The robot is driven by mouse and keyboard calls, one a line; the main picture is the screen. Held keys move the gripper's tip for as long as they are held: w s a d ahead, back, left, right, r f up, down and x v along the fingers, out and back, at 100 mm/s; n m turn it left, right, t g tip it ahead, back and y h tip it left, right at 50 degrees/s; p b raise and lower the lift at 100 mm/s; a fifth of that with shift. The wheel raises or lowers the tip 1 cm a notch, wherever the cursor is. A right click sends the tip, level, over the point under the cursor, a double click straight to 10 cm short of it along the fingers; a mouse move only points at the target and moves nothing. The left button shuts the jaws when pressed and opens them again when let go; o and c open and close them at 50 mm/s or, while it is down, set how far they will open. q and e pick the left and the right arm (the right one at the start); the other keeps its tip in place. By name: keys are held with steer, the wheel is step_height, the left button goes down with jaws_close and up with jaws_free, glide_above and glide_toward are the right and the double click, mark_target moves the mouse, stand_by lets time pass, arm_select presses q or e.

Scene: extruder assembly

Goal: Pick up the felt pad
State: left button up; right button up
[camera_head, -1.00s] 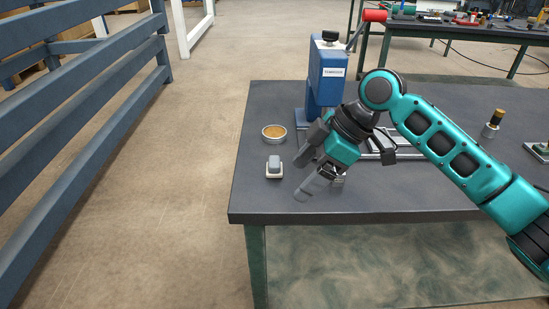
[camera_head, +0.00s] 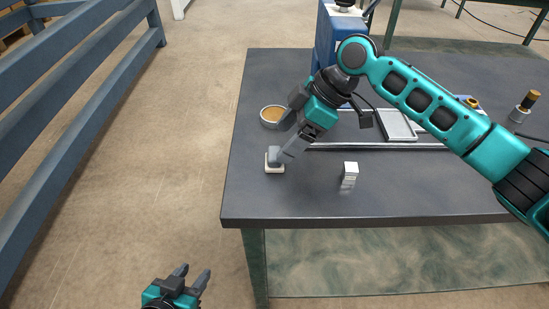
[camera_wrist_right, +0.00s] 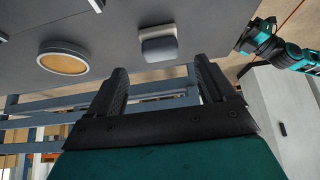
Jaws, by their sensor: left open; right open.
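The felt pad, seemingly the small grey block on a pale base (camera_head: 274,168), lies near the table's left edge. It also shows in the right wrist view (camera_wrist_right: 158,46), just beyond and between the fingertips. My right gripper (camera_head: 284,140) is open, its fingers angled down to the left at the pad; one finger overlaps the pad's right side in the head view. Whether it touches cannot be told. In the right wrist view the gap between the fingers (camera_wrist_right: 160,70) is empty. My left gripper (camera_head: 192,274) is open and empty, off the table at the bottom.
A round tin with orange-brown content (camera_head: 272,115) stands just behind the pad. A small white-topped metal block (camera_head: 349,175) stands to the right. A blue machine (camera_head: 335,35), rails and a grey tray (camera_head: 398,125) lie behind. The dark table's (camera_head: 300,205) front left is clear.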

mark_target(274, 152)
steer(key=shift+x, duration=2.8)
steer(key=shift+s+d, duration=0.1)
steer(key=shift+c, duration=0.4)
steer(key=c, duration=1)
steer(key=shift+r, duration=0.1)
step_height(274, 152, up, 20)
steer(key=p, duration=0.1)
steer(key=shift+p, duration=0.3)
